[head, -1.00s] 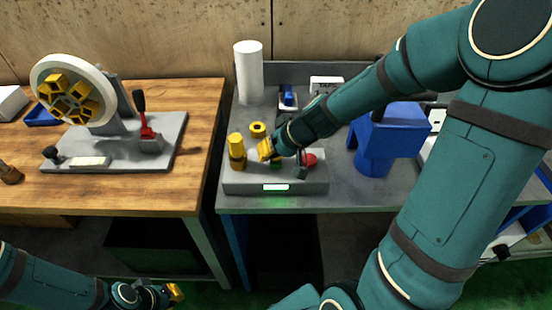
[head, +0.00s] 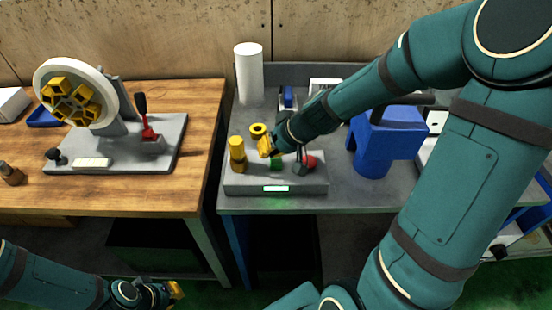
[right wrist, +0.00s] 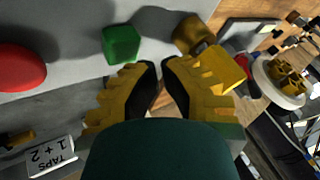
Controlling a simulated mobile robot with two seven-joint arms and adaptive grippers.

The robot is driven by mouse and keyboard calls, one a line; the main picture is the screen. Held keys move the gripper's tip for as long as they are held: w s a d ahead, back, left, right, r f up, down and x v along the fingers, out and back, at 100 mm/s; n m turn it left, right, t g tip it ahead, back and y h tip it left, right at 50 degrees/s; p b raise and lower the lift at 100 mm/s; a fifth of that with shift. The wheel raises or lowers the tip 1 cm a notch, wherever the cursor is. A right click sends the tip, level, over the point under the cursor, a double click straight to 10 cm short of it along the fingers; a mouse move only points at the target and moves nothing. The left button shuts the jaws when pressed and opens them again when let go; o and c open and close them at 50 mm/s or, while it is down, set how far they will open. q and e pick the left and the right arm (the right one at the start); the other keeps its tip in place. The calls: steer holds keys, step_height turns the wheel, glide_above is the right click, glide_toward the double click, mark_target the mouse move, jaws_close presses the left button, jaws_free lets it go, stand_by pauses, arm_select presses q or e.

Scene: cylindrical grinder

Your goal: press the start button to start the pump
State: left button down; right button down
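The grey control box (head: 300,183) stands at the front of the metal bench, with a lit green-white strip (head: 276,188) on its front. The green button (head: 277,164) is on its top and shows clear in the right wrist view (right wrist: 121,43). The red button (head: 310,162) is to its right; it also shows in the right wrist view (right wrist: 20,69). My right gripper (head: 266,150) is just above the box by the green button; its fingertips (right wrist: 160,65) are together with nothing between them and appear apart from the button. My left gripper (head: 174,290) hangs low at the left, its fingers unclear.
A yellow knob (head: 237,152) stands on the box's left end, with a yellow ring (head: 258,129) behind. A blue machine (head: 382,140) and a white cylinder (head: 249,72) stand on the bench. The wooden table (head: 120,197) at left carries a wheel fixture (head: 75,95).

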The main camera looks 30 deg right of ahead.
mark_target(270, 161)
steer(key=shift+r, duration=0.1)
step_height(270, 161, up, 5)
steer(key=p, duration=0.4)
stand_by(0.8)
